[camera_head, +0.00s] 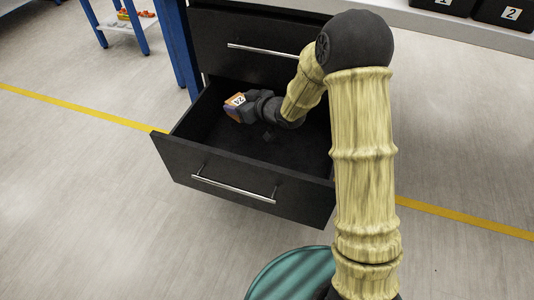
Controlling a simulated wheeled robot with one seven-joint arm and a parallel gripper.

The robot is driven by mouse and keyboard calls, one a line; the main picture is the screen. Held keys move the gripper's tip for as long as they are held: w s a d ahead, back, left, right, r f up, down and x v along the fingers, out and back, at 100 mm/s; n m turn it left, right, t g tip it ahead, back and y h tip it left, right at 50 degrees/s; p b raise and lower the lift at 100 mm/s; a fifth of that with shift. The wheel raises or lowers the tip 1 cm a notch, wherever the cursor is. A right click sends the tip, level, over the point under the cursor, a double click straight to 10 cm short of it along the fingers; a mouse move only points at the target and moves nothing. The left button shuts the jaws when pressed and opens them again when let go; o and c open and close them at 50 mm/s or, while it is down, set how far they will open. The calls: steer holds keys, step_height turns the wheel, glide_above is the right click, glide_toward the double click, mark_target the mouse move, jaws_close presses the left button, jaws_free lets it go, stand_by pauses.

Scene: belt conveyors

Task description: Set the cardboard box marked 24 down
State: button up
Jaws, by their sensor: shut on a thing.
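The cardboard box marked 24 (236,100) is small and brown-orange, with a white label and a purple-looking side. My gripper (244,106) is shut on it and holds it inside the open black drawer (243,168), near the drawer's left back part. My wrist reaches into the drawer from the right. The fingertips are small and partly hidden by the box and the wrist. I cannot tell whether the box touches the drawer floor.
A closed drawer (245,45) sits above the open one. A blue post (179,45) stands close on the left. A blue-legged table with coloured items (135,18) is at the top left. Black bins (503,14) stand at the top right. The drawer's front floor is bare.

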steer(key=shift+a, duration=0.15)
steer(key=f+b, duration=0.1)
steer(key=f, duration=0.2)
steer(key=f+b, duration=0.1)
steer(key=shift+s+a+f+b, duration=0.25)
steer(key=shift+s+f+b, duration=0.05)
steer(key=shift+f+b, duration=0.1)
steer(key=shift+d+f, duration=0.1)
steer(key=shift+f, duration=0.05)
steer(key=shift+w+d, duration=0.1)
steer(key=shift+w+f+b, duration=0.1)
steer(key=shift+f+b, duration=1.25)
steer(key=shift+f, duration=1.05)
steer(key=shift+f, duration=0.1)
